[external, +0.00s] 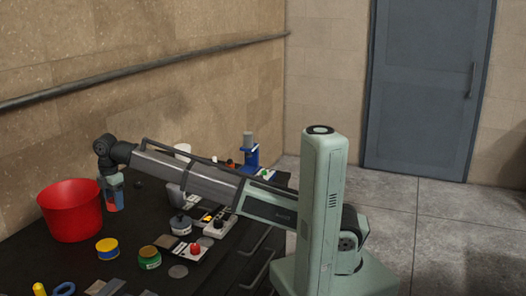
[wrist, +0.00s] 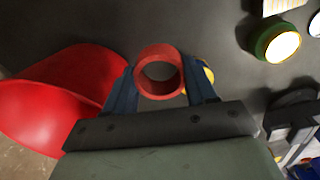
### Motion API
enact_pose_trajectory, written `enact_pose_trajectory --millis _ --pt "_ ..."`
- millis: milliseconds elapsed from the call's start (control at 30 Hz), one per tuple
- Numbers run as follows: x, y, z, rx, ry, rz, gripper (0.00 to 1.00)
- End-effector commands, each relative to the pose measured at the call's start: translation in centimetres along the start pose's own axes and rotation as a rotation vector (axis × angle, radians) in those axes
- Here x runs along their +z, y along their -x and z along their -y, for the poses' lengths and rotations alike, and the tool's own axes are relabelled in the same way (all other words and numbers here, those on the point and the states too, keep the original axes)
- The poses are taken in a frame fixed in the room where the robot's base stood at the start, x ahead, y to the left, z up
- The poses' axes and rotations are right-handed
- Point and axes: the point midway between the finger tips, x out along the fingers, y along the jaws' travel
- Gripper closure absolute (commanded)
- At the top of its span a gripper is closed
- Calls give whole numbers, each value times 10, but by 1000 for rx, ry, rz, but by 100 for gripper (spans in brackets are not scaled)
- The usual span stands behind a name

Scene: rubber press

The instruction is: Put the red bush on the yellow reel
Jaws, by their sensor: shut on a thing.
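The red bush (wrist: 158,52) is a short red ring, held between the two blue fingers of my gripper (wrist: 161,84), its open bore facing the wrist camera. In the external view my gripper (external: 114,197) points down above the dark bench, just right of the red bucket, with a bit of the red bush (external: 119,201) showing. The yellow reel (external: 107,246) stands on the bench nearer the camera, apart from the bush. In the wrist view only an edge of the yellow reel (wrist: 210,74) shows, behind the right finger and the bush.
A large red bucket (external: 70,211) stands close on the left, also big in the wrist view (wrist: 50,98). A green tin (external: 149,258) stands right of the reel. A switch box with a red button (external: 195,249) and other small parts crowd the bench (external: 135,224) further right.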

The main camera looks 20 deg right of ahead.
Motion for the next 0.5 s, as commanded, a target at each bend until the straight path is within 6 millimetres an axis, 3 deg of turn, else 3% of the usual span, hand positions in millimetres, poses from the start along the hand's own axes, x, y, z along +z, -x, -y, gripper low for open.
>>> enact_pose_trajectory --millis 33,200,433,500 --pt "-18 3 8 3 25 -2 73" --pt "-57 10 29 7 81 -6 73" --pt "-100 23 54 7 54 -9 73" --pt "-99 25 53 4 -10 -6 73"
